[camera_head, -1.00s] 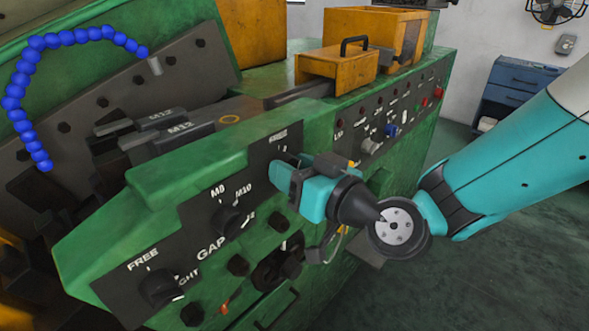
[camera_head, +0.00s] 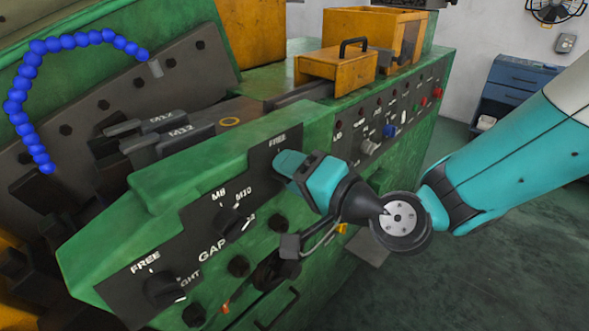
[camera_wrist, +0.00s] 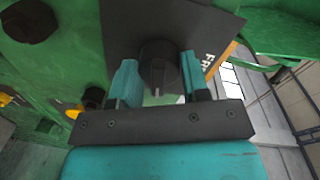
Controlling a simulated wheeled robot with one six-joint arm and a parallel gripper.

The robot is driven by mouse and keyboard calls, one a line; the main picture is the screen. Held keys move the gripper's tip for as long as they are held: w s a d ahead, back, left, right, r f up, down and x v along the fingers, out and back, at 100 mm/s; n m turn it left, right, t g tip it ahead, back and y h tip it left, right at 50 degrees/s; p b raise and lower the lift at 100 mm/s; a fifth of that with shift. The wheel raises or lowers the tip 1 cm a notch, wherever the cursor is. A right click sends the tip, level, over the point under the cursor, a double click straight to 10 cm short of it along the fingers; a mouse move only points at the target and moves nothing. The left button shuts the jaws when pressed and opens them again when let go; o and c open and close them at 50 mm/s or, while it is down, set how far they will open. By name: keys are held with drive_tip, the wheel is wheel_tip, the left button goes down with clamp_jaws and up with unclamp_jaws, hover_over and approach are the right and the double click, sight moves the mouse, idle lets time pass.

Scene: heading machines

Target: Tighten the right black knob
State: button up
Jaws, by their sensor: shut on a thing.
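The right black knob (camera_wrist: 158,64) shows in the wrist view on a dark plate, between the two teal fingers of my gripper (camera_wrist: 159,76). The fingers are shut on it, one at each side. A pale pointer line runs down the knob's face, towards the bottom of the picture. In the head view my gripper (camera_head: 284,165) reaches the panel's upper right end under a "FREE" label, and its fingers hide this knob. The middle black knob (camera_head: 233,222) sits by the M8 and M10 marks. The left black knob (camera_head: 162,290) sits below another "FREE" label.
The green machine (camera_head: 220,150) carries several more dark knobs or bolts below the panel. A yellow box (camera_head: 335,70) with a black handle stands on top. A blue segmented hose (camera_head: 15,95) arches at left. Open floor (camera_head: 470,270) lies at right.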

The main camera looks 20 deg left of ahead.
drive_tip(key=m+p, duration=0.1)
drive_tip(key=m, duration=0.3)
drive_tip(key=shift+m+g+p, duration=0.3)
drive_tip(key=shift+m, duration=1.3)
drive_tip(key=shift+f, duration=0.1)
drive_tip(key=o, duration=0.9)
drive_tip(key=shift+d, duration=0.1)
